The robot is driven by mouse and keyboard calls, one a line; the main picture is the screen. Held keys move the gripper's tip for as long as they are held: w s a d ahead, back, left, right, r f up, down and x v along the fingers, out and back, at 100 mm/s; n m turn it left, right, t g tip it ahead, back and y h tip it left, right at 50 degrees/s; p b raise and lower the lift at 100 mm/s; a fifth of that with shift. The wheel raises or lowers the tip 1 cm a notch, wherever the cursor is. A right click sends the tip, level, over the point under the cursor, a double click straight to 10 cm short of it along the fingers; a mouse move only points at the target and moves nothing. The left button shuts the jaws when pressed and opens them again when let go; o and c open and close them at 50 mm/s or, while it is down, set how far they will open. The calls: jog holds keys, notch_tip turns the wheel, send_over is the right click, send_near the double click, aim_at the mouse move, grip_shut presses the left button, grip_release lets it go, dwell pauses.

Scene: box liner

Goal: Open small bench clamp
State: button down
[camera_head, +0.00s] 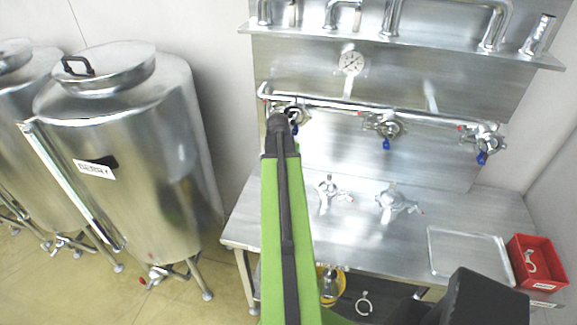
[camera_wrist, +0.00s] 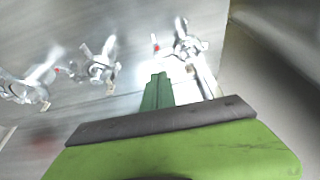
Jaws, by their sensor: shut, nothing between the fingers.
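In the wrist view, three metal clamps stand in a row on the steel bench. The smallest-looking one (camera_wrist: 187,45), at the right of the row, appears to be the small bench clamp. It has projecting metal parts and a red tip to its left. My gripper (camera_wrist: 158,76) is shut and empty, its green fingers just below and left of this clamp; whether they touch it is unclear. In the head view, my green arm hides the gripper and this clamp. The middle clamp (camera_head: 330,190) and the larger clamp (camera_head: 396,202) show right of my arm.
The bench (camera_head: 365,232) is clear in front of the clamps. A tray (camera_head: 468,273) and a red bin (camera_head: 524,283) are at its right. A pipe with blue-handled valves (camera_head: 386,130) runs along the back panel. A steel tank (camera_head: 125,150) stands left.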

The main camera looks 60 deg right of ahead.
jog(key=b+x, duration=0.9)
jog(key=x, duration=0.1)
jog(key=shift+f+b, duration=0.15)
jog(key=shift+b, duration=0.25)
jog(key=shift+w, duration=0.1)
